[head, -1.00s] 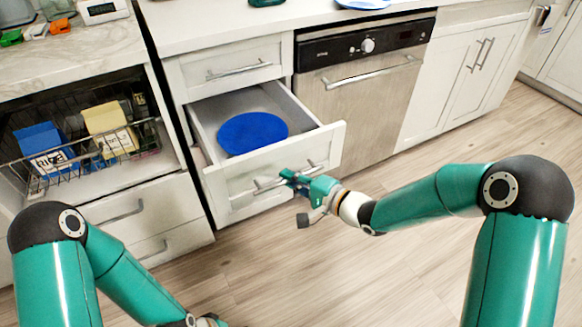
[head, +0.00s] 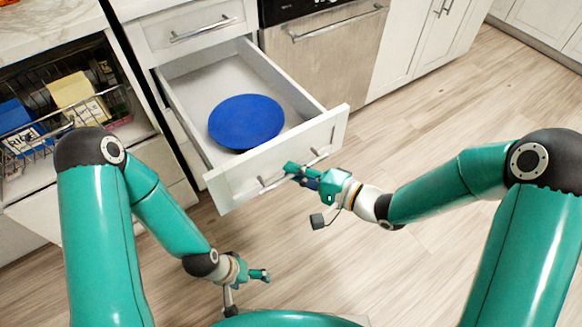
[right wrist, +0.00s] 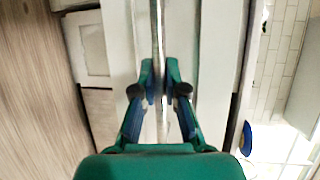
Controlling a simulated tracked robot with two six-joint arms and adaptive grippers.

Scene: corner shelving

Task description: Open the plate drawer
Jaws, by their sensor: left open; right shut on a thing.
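The plate drawer (head: 240,190) is white and pulled well out of the cabinet, with a blue plate (head: 246,121) lying inside it. My right gripper (head: 297,172) is at the drawer's front and shut on its metal bar handle (head: 266,185). In the right wrist view the handle (right wrist: 157,40) runs between the two fingers of my right gripper (right wrist: 158,92). My left gripper (head: 248,291) is open and empty, low over the floor in front of the cabinets, apart from the drawer.
A closed drawer (head: 195,25) is above the open one. A dishwasher (head: 325,65) stands to the right. At left, a wire basket (head: 75,125) holds a blue box (head: 20,125) and a yellow box (head: 78,97). The wooden floor (head: 450,130) at right is clear.

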